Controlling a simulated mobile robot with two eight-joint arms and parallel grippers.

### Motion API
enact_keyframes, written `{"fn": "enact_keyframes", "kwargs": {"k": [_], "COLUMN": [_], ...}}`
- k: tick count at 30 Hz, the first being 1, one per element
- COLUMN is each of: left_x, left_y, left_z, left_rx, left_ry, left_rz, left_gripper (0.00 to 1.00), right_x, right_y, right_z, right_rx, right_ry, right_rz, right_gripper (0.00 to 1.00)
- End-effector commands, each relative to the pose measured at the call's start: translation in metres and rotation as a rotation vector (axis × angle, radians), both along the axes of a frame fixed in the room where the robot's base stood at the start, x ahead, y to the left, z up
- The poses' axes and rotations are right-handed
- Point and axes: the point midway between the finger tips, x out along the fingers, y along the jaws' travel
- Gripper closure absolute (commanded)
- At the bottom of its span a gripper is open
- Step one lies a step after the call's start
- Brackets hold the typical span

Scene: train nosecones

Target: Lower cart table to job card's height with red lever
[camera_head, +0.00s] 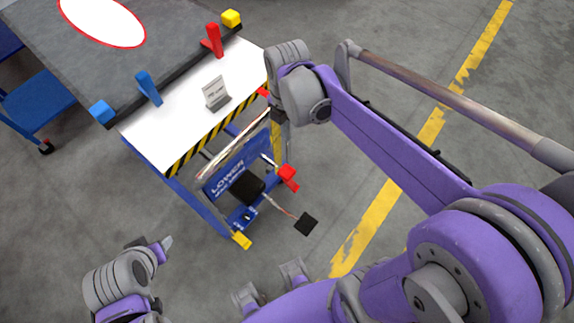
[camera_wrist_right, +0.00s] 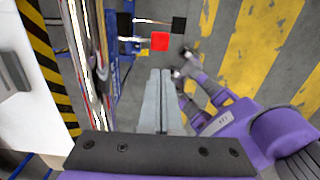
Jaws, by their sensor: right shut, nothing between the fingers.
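The cart table (camera_head: 165,125) has a white top and a black-and-yellow striped front edge, on a blue frame. The job card (camera_head: 215,92) stands on the top; its writing is too small to read. A blue panel (camera_head: 238,168) below reads "LOWER". A red piece (camera_head: 288,176) sits low at the cart's right side; it also shows as a red block in the right wrist view (camera_wrist_right: 160,41). I cannot tell whether it is the lever's end. My right gripper (camera_wrist_right: 160,73) is shut and empty, beside the cart's striped edge. My left gripper (camera_head: 166,243) is low left, away from the cart; its jaw state is unclear.
A blue cart (camera_head: 35,105) stands at left. Floor on the right is open, with a yellow line (camera_head: 440,115).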

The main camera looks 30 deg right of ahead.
Motion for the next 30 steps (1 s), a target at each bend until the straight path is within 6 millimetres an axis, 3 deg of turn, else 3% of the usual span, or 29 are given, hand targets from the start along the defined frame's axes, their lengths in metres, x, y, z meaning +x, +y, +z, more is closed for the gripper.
{"fn": "enact_keyframes", "kwargs": {"k": [3,21,30], "left_x": [-0.001,-0.006,-0.007], "left_y": [0.0,0.0,0.0], "left_z": [-0.005,-0.025,-0.029], "left_rx": [0.0,0.0,0.0], "left_ry": [0.002,0.012,0.013], "left_rz": [0.0,0.0,0.0], "left_gripper": [0.5,0.5,0.5], "right_x": [0.0,0.0,0.0], "right_y": [0.0,0.0,0.0], "right_z": [-0.029,-0.159,-0.192], "right_rx": [0.0,0.0,0.0], "right_ry": [0.0,0.001,0.0], "right_rz": [0.0,0.0,0.0], "right_gripper": [1.0,1.0,1.0]}}
